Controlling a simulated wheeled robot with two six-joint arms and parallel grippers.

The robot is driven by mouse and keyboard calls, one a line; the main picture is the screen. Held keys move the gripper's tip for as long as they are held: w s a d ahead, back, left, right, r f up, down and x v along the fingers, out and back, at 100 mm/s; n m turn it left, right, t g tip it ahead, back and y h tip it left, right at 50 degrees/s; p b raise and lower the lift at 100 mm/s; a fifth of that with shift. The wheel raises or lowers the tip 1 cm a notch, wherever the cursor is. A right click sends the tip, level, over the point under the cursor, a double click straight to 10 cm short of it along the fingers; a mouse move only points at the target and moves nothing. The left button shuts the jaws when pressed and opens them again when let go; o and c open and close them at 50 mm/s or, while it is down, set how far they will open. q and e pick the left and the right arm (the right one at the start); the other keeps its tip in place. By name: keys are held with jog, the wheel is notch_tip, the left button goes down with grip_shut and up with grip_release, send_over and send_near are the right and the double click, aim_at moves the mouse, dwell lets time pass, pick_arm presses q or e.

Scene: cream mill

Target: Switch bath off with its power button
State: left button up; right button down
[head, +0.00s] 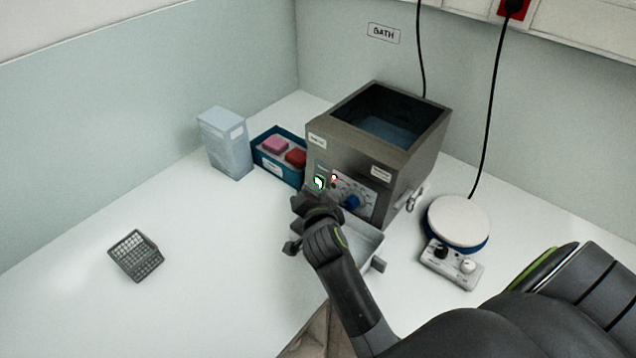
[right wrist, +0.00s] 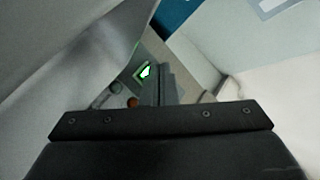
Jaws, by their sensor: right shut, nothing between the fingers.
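The bath (head: 325,161) is a grey metal box with an open top and dark water inside, below a wall label reading BATH. On its front panel is a green-lit power button (head: 319,182), with a small red light and a blue knob (head: 352,202) to its right. The lit button also shows in the right wrist view (right wrist: 144,72). My right gripper (head: 310,200) is shut and empty, just in front of the panel and slightly below the button. Whether it touches the panel cannot be told. My left gripper is not in view.
A white-topped hotplate (head: 459,220) is to the right. A blue box (head: 266,165) with pink and red items and a pale carton (head: 226,145) stand left. A wire basket (head: 136,256) lies on clear table.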

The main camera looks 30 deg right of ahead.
jog(key=shift+w+d, duration=0.1)
jog(key=shift+d, duration=0.15)
jog(key=shift+a, duration=0.1)
dwell(0.5)
jog(key=shift+s+a+r, duration=0.1)
jog(key=shift+s+a, duration=0.25)
jog(key=shift+a, duration=0.4)
